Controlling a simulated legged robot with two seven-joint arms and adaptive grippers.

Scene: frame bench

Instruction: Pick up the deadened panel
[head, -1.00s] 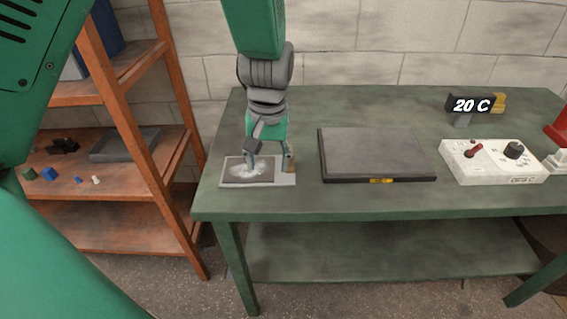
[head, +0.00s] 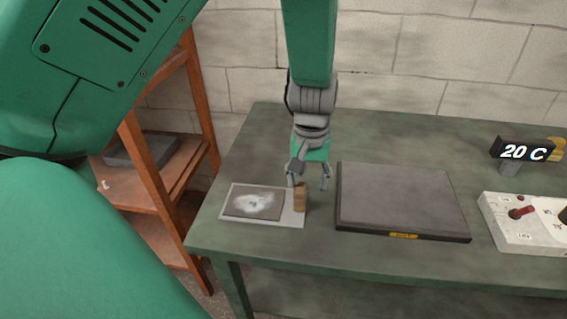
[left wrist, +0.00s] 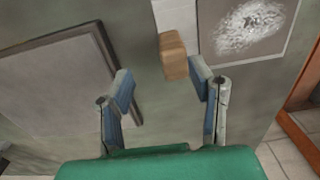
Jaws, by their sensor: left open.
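The panel (head: 292,221) is a light grey plate lying flat on the bench, with a dark grey pad (head: 235,206) on it. A white powdery patch (head: 253,203) covers the pad's middle and also shows in the left wrist view (left wrist: 250,22). A small brown block (head: 300,198) stands at the panel's right side; in the left wrist view the block (left wrist: 173,55) lies just beyond my fingertips. My left gripper (head: 309,181) is open and points down, close behind the block. Its fingers (left wrist: 162,88) are apart with nothing between them. My right gripper is out of view.
A dark flat slab (head: 400,200) with a yellow label lies right of the panel on the green bench (head: 270,253). A white control box (head: 520,228) and a 20 C display (head: 522,151) stand farther right. An orange shelf (head: 170,195) stands left.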

